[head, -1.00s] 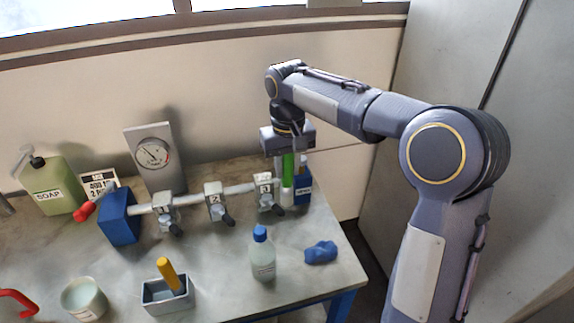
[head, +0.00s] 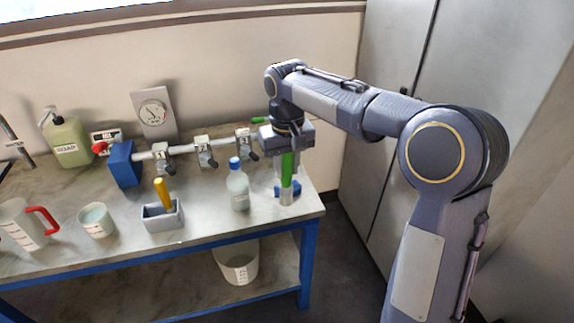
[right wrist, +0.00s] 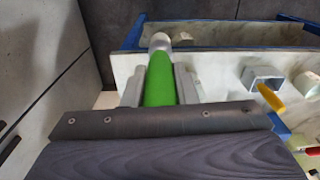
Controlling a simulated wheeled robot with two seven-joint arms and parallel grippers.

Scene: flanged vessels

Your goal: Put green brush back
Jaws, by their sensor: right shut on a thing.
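The green brush (head: 287,172) hangs upright from my right gripper (head: 287,153), with its pale end down over the right part of the table. In the right wrist view the green brush (right wrist: 160,82) lies between the two fingers of the right gripper (right wrist: 160,90), which are shut on it. A grey rectangular holder (head: 163,222) stands near the table's front edge, left of the gripper, with a yellow-handled tool (head: 163,191) in it. The holder (right wrist: 264,77) also shows in the right wrist view. My left gripper is out of view.
A clear bottle with a blue cap (head: 238,187) stands between the holder and the brush. A pipe with clamps (head: 204,151) runs behind. A cup (head: 96,220) and a red-handled jug (head: 22,224) stand at left.

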